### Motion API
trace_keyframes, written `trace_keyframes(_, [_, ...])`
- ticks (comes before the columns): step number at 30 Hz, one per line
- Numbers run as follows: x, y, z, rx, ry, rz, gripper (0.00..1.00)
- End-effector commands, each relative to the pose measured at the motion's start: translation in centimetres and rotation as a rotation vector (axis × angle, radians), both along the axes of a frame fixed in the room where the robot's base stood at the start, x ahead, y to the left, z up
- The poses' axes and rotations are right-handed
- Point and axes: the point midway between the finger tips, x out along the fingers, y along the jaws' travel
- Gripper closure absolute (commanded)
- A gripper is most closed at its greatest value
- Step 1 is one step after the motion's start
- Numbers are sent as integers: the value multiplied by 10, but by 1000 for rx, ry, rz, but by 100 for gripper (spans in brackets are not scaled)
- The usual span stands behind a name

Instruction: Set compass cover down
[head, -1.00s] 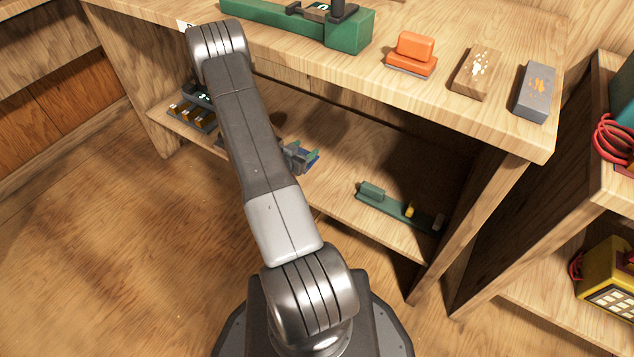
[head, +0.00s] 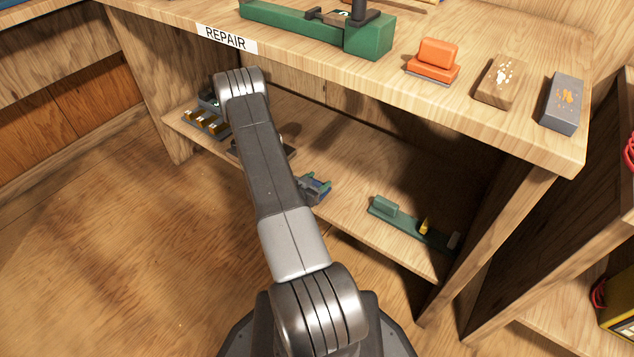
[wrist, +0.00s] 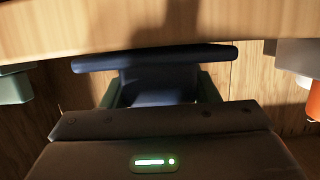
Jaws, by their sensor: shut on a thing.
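My gripper (head: 314,187) is at the lower shelf (head: 352,208) under the bench, in the middle of the head view. It is shut on a dark blue piece, the compass cover (wrist: 155,88), which shows in the wrist view with a wider flat bar across it. Green fingers flank the cover on both sides. A pale wooden board spans the top of the wrist view, close to the cover. I cannot tell whether the cover touches the wood.
On the lower shelf, a green bar-shaped tool (head: 400,223) lies to the right and a dark tray with brass-coloured pieces (head: 205,122) to the left. The bench top (head: 300,52) overhangs the shelf. A side panel (head: 490,235) closes the right.

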Motion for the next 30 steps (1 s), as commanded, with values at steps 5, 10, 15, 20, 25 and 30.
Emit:
trace_keyframes(5, [0,0,-3,0,0,0,36])
trace_keyframes(10, [0,0,-3,0,0,0,24])
trace_keyframes(15, [0,0,-2,0,0,0,24])
trace_keyframes(20, [-4,3,3,-1,2,2,24])
trace_keyframes(25, [-30,23,14,-1,3,4,24])
trace_keyframes(30, [-59,45,25,-1,3,3,24])
